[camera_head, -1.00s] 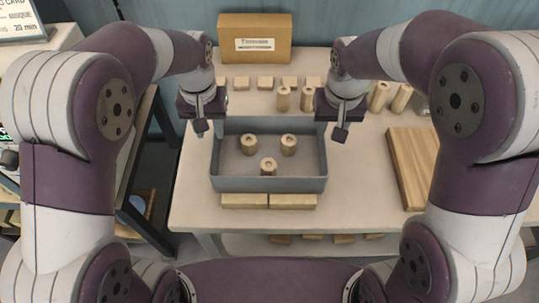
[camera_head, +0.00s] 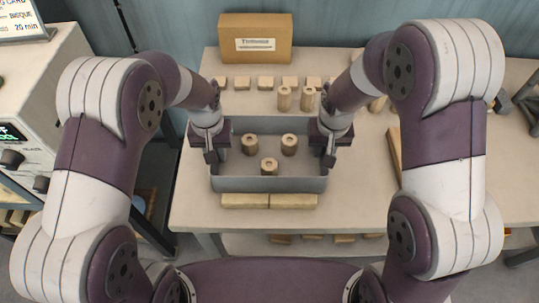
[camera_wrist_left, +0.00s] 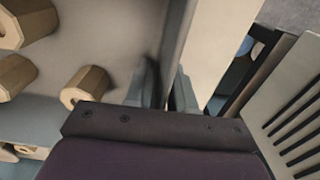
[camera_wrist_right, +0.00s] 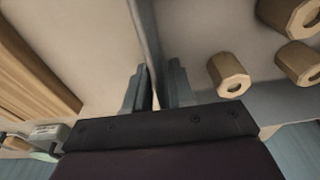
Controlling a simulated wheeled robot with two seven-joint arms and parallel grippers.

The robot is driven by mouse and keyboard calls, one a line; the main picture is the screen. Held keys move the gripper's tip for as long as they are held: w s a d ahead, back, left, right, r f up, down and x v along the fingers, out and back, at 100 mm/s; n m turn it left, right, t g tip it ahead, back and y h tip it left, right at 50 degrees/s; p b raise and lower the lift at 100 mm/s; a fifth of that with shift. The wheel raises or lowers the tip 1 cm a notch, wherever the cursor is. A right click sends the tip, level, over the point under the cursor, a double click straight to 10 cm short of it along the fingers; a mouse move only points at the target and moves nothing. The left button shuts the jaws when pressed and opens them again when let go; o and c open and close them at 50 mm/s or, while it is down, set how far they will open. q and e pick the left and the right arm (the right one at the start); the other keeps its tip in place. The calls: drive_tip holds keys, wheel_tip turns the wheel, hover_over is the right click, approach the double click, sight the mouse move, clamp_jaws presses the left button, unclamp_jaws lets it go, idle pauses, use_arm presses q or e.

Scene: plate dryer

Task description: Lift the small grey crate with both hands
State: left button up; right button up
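The small grey crate (camera_head: 268,184) stands on the table with three wooden cylinders (camera_head: 269,166) inside it. My left gripper (camera_head: 210,157) is at the crate's left wall and my right gripper (camera_head: 329,160) is at its right wall. In the left wrist view, my left gripper's fingers (camera_wrist_left: 167,88) stand on either side of the crate wall (camera_wrist_left: 183,40). In the right wrist view, my right gripper's fingers (camera_wrist_right: 157,86) also straddle the wall (camera_wrist_right: 147,35). Both look open, with narrow gaps around the wall; contact is hard to make out.
Two wooden blocks (camera_head: 245,201) lie in front of the crate. A row of small blocks (camera_head: 265,83) and a cardboard box (camera_head: 255,39) stand behind it. More wooden cylinders (camera_head: 284,99) stand behind its right side. A wooden board (camera_head: 394,158) lies to the right.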

use_arm(q)
clamp_jaws()
use_arm(e)
clamp_jaws()
use_arm(q)
drive_tip(key=shift+r, duration=0.1)
use_arm(e)
drive_tip(key=shift+r, duration=0.1)
idle(0.8)
